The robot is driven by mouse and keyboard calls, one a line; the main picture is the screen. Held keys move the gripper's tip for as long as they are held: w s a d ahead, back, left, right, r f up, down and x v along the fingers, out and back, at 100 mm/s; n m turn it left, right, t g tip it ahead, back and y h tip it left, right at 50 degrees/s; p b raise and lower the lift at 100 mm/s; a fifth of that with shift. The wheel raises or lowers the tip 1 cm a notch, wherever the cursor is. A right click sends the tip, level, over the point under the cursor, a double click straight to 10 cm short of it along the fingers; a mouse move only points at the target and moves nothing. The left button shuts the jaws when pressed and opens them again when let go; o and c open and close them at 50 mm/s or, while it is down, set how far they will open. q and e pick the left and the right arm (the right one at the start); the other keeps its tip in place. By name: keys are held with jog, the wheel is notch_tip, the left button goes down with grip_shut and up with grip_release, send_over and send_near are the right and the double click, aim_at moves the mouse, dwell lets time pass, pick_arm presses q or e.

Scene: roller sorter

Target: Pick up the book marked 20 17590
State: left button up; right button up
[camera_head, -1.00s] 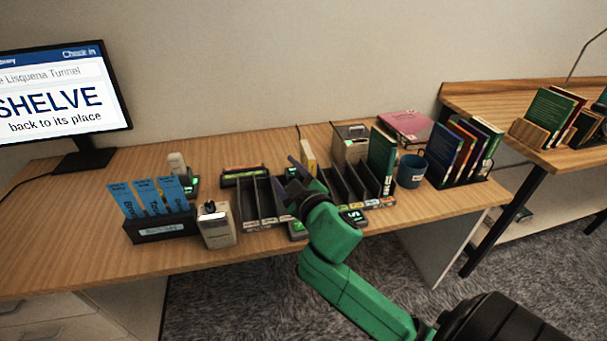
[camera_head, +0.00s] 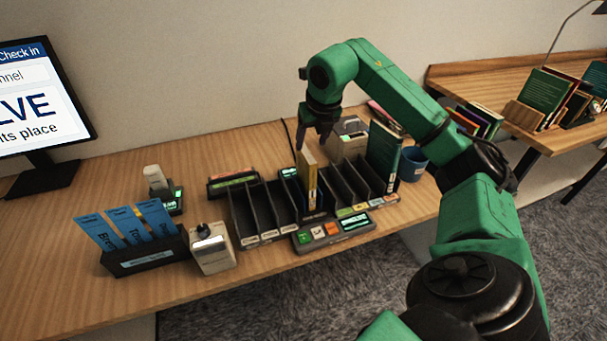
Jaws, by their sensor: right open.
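A yellow book (camera_head: 307,181) stands upright in a middle slot of the black sorter rack (camera_head: 270,212). A tall dark green book (camera_head: 383,155) stands at the right end of the rack. The number 20 17590 cannot be read on any book here. My right gripper (camera_head: 302,146) points down just above and behind the top of the yellow book. It is open and holds nothing that I can see; whether a finger touches the book cannot be told. My left gripper is not in view.
A control panel with lit buttons (camera_head: 333,231) sits at the rack's front. A blue mug (camera_head: 411,164) stands to the right. A box of blue cards (camera_head: 146,251) and a small beige device (camera_head: 211,250) stand left.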

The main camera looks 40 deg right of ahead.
aim_at(304, 162)
jog(key=p+x, duration=0.2)
jog(key=x, duration=0.8)
jog(key=shift+w+a+f, duration=0.1)
jog(key=shift+w+f, duration=0.15)
jog(key=shift+f, duration=0.1)
jog(key=shift+f, duration=0.25)
grip_shut()
dwell(1.1)
